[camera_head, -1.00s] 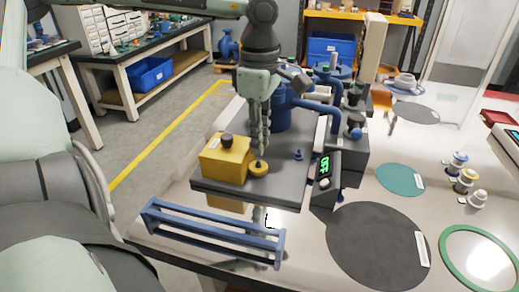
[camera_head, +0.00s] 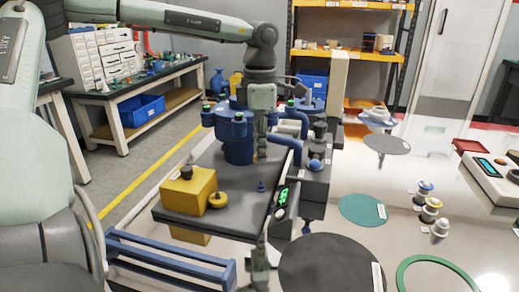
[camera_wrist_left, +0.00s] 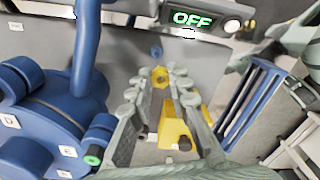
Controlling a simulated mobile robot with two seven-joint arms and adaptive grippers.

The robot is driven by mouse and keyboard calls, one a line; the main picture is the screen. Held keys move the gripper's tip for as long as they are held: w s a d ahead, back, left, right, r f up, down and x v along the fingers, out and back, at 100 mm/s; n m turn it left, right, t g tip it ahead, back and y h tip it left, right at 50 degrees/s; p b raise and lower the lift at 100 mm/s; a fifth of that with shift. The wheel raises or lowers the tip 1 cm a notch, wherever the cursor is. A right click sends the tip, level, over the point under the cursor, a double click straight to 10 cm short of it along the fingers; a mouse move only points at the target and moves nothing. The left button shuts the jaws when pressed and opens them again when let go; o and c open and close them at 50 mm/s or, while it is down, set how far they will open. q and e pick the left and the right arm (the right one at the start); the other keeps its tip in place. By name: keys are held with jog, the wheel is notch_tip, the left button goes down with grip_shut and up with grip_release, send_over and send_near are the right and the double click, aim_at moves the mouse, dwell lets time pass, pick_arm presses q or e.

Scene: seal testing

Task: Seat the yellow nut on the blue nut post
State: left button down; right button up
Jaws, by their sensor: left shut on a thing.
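The yellow nut (camera_wrist_left: 160,77) is between the fingertips of my left gripper (camera_wrist_left: 155,88) in the left wrist view, its hole visible. In the head view, my left gripper (camera_head: 260,150) points down, shut on it, with a sliver of yellow at the tips. The blue nut post (camera_head: 261,186) is a small peg standing on the dark plate (camera_head: 235,165). It also shows in the left wrist view (camera_wrist_left: 155,50), just beyond the nut. The fingertips are above the post in the head view, with a gap between. My right gripper is not in view.
A yellow block (camera_head: 188,192) with a dark knob and a round yellow piece (camera_head: 218,200) sit at the plate's front left. A blue cylinder assembly (camera_head: 238,140) stands behind. A display reading OFF (camera_head: 282,197) is at the right edge. A blue rack (camera_head: 170,258) is in front.

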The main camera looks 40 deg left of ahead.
pick_arm(q)
jog(key=shift+w+f+n, duration=0.3)
jog(key=shift+w+f, duration=0.05)
jog(key=shift+w, duration=0.1)
jog(key=shift+f, duration=0.25)
notch_tip(320, 180, down, 2)
jog(key=shift+f+b, duration=0.1)
jog(key=shift+b, duration=0.7)
jog(key=shift+f+b, duration=0.3)
jog(key=shift+f, duration=0.35)
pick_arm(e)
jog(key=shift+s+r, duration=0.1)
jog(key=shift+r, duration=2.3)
pick_arm(q)
jog(key=shift+f+b, duration=0.95)
jog(key=shift+b, duration=0.15)
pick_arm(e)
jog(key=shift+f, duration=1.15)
pick_arm(q)
jog(key=c, duration=1.3)
grip_release()
jog(key=shift+c, duration=0.2)
